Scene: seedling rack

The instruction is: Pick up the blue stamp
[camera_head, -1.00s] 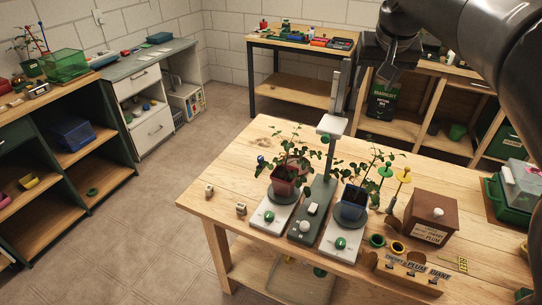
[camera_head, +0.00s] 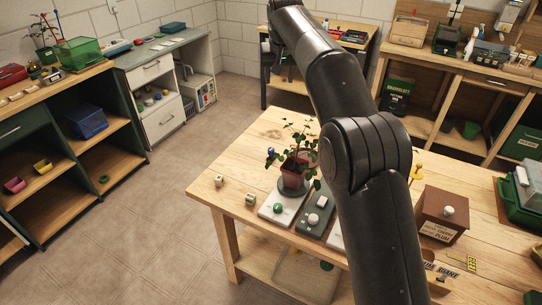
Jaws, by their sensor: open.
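A small blue-topped object (camera_head: 270,152), which looks like the blue stamp, stands near the far left edge of the wooden table (camera_head: 228,160). It is just left of the potted plant (camera_head: 292,178) and too small to show detail. My arm crosses the view from the bottom right to the top. My gripper (camera_head: 277,72) is a dark shape at the arm's far end, beyond the table's back edge in the picture and apart from the blue object. It is open; its fingers are hard to make out and nothing shows in them.
Two small pale blocks (camera_head: 219,181) (camera_head: 250,198) sit near the table's left edge. A brown box (camera_head: 444,214) is at the right. My arm hides the table's middle. Floor (camera_head: 185,165) left of the table is clear.

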